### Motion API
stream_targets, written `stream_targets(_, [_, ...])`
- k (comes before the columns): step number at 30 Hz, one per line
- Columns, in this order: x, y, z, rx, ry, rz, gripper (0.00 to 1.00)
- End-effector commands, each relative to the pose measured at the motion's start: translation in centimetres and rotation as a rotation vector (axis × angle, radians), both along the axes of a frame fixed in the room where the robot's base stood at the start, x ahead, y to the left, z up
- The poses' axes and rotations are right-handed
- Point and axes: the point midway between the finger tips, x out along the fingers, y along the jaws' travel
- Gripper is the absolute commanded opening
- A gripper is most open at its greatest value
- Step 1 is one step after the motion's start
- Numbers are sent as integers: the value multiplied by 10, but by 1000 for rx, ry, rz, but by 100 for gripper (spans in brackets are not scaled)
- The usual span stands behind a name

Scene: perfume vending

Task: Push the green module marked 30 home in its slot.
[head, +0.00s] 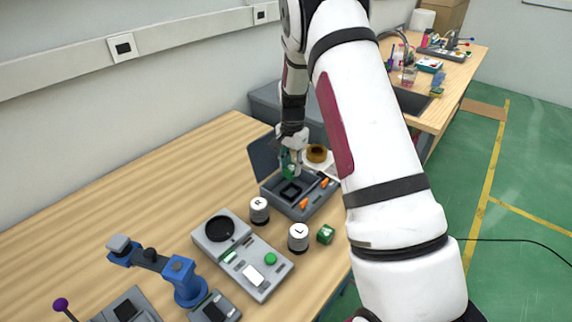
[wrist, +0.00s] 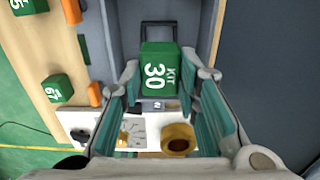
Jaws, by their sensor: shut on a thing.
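The green module marked KIT 30 (wrist: 158,72) is between the fingers of my gripper (wrist: 160,82) in the wrist view, its marked face toward the camera. In the head view my gripper (head: 291,166) is over the far part of a grey tray-like unit (head: 281,205), and a bit of the green module (head: 288,171) shows between the fingers. A dark square slot (head: 290,191) in the unit lies just in front of the gripper. In the wrist view a dark frame (wrist: 158,27) shows behind the module. The module's underside is hidden, so I cannot tell whether it touches the unit.
Orange blocks (head: 304,203) sit on the unit's right side. A green module marked 67 (wrist: 57,88) stands beside it. A tape roll (head: 317,153) lies behind. White-topped cylinders (head: 259,210) and a grey device (head: 243,255) stand in front.

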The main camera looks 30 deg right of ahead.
Motion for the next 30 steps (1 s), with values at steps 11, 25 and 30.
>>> stream_targets(11, [0, 1, -34, 0, 2, 3, 2])
stream_targets(25, [0, 0, -58, 0, 1, 4, 2])
stream_targets(30, [0, 0, -58, 0, 1, 4, 2])
